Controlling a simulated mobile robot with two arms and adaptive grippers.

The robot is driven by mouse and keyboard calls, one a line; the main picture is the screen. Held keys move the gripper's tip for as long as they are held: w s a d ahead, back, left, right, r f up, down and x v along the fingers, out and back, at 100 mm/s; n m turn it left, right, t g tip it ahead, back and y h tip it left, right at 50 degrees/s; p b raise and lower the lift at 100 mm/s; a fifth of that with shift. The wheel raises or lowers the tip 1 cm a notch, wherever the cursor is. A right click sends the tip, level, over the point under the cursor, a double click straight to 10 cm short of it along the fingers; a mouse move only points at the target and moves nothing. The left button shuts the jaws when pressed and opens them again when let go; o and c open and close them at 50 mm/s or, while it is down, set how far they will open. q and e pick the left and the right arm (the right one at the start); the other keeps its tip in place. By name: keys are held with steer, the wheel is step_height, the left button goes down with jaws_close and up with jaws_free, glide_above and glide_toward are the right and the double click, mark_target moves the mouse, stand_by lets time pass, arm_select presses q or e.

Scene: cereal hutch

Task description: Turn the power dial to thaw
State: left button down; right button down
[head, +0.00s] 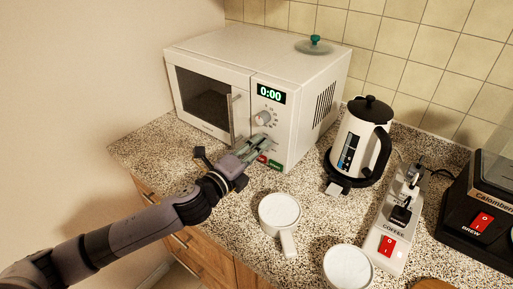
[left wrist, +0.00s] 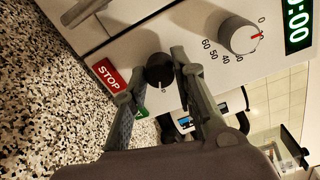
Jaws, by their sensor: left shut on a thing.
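The white microwave (head: 215,55) stands at the back left of the counter with its door closed. My left gripper (head: 264,141) reaches its control panel, below the timer dial and above the buttons. In the left wrist view, the fingers of my left gripper (left wrist: 160,66) are shut on the dark round power dial (left wrist: 159,73). The dial's setting marks cannot be read. The silver timer dial (head: 263,118) also shows in the left wrist view (left wrist: 238,36), its red mark near 0. My right gripper is not in view.
The display (head: 271,93) reads 0:00. The red stop button (left wrist: 108,75) and green button (head: 275,164) lie just below my fingers. A kettle (head: 354,140) stands right of the microwave. White cups (head: 279,211) and a coffee machine (head: 485,195) stand nearer and right.

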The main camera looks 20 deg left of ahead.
arm_select(q)
steer(key=n+p, duration=0.2)
steer(key=n, duration=0.3)
steer(key=shift+r, duration=0.1)
steer(key=n+p, duration=0.2)
steer(key=n, duration=0.3)
steer(key=shift+a+h, duration=0.1)
steer(key=shift+h, duration=0.2)
steer(key=shift+n, duration=0.3)
steer(key=c, duration=1.3)
jaws_free()
steer(key=v, duration=1.2)
